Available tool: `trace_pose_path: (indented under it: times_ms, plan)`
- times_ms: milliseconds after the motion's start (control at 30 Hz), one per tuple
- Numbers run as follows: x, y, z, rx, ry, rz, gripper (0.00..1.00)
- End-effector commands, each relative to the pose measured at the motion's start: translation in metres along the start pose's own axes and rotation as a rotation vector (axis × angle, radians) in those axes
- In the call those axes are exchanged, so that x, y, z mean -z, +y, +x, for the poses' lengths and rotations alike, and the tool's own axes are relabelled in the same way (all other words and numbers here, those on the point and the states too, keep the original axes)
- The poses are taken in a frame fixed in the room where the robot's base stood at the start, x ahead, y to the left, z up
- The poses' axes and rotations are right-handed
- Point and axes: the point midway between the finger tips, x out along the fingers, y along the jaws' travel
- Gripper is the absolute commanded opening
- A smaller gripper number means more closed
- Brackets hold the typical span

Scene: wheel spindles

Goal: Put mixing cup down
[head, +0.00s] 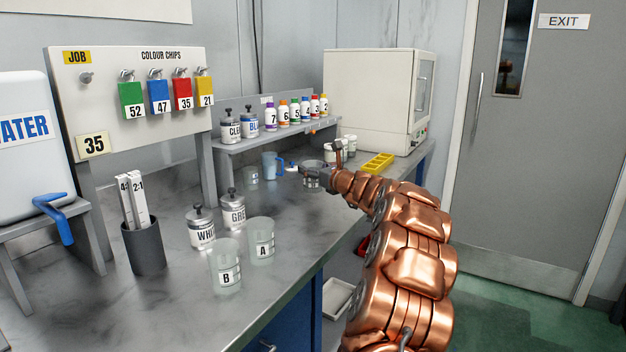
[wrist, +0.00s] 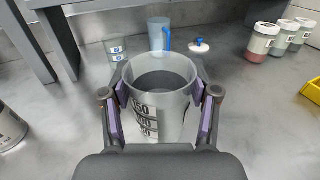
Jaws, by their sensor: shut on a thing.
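The mixing cup (wrist: 160,105) is a clear, greyish cup with black volume marks on its side. My gripper (wrist: 163,100) is shut around it, with a purple-lined finger pad on each side below the rim. The cup looks upright and empty in the wrist view. In the head view my gripper (head: 313,168) is over the bench (head: 310,215), towards its back half, with the cup (head: 313,179) partly hidden by the fingers. I cannot tell whether the cup's base touches the bench.
Behind the cup are a blue-handled jug (head: 269,165), a small clear cup (head: 250,175) and a white lid with a blue knob (wrist: 199,46). Lidded jars (wrist: 262,42) and a yellow tray (head: 371,166) stand to the right. Cups A (head: 261,236) and B (head: 226,268) are nearer. Bench around the held cup is clear.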

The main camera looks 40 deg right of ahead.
Motion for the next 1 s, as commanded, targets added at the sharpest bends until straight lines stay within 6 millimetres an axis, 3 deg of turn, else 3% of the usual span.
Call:
trace_pose_path:
  times_ms: [300, 667, 700, 900, 1000]
  plan:
    - [0.034, 0.000, -0.001, 0.002, 0.001, 0.000, 0.14]
    - [0.035, 0.001, 0.000, 0.001, -0.001, -0.001, 0.14]
    - [0.036, 0.001, 0.000, 0.001, -0.001, -0.001, 0.62]
    - [0.035, 0.001, 0.000, 0.001, 0.000, -0.001, 0.83]
    - [0.035, 0.001, 0.000, 0.001, 0.000, -0.001, 0.86]
